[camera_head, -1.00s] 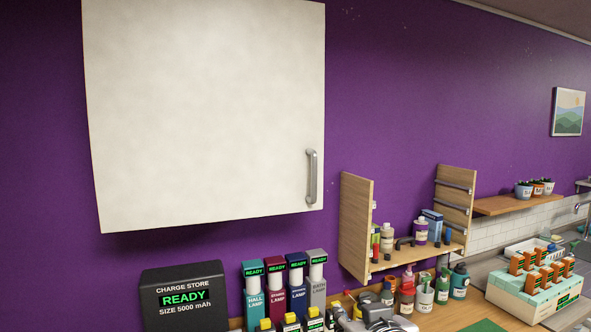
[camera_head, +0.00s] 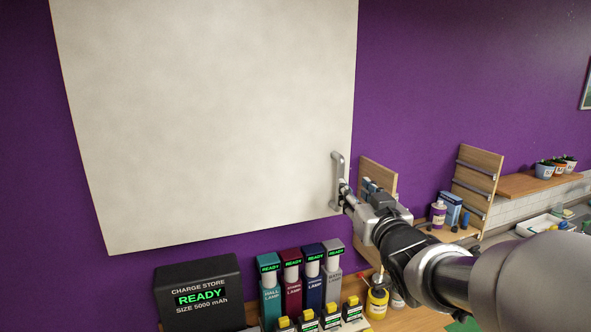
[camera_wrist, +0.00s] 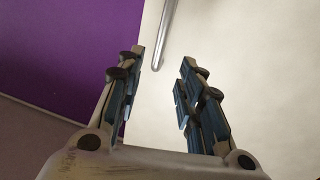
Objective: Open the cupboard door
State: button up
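The cupboard door (camera_head: 210,110) is a large pale panel on the purple wall, and no gap shows along its edges. Its grey vertical bar handle (camera_head: 337,168) is near the lower right corner. My gripper (camera_head: 343,190) is at the lower part of the handle in the head view. In the wrist view, my gripper (camera_wrist: 162,58) has its two fingers spread apart. The lower end of the handle (camera_wrist: 163,45) shows between and just beyond the fingertips. I cannot tell whether the fingers touch it. The pale door (camera_wrist: 260,60) fills the right side of that view.
Below the door stand a black charge store box (camera_head: 198,292) and several lamp packs (camera_head: 291,285) on the counter. A wooden rack (camera_head: 476,190) with bottles is to the right, partly behind my arm. The wall in front of the door is clear.

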aim_at(342, 175)
jog(key=w+p, duration=0.1)
jog(key=w, duration=0.2)
jog(key=w+a, duration=0.1)
jog(key=w, duration=0.3)
jog(key=w+p, duration=0.1)
jog(key=w, duration=0.3)
jog(key=shift+w+a+p, duration=0.1)
jog(key=shift+a+p, duration=0.05)
jog(key=shift+p, duration=0.15)
jog(key=shift+c, duration=0.3)
grip_shut()
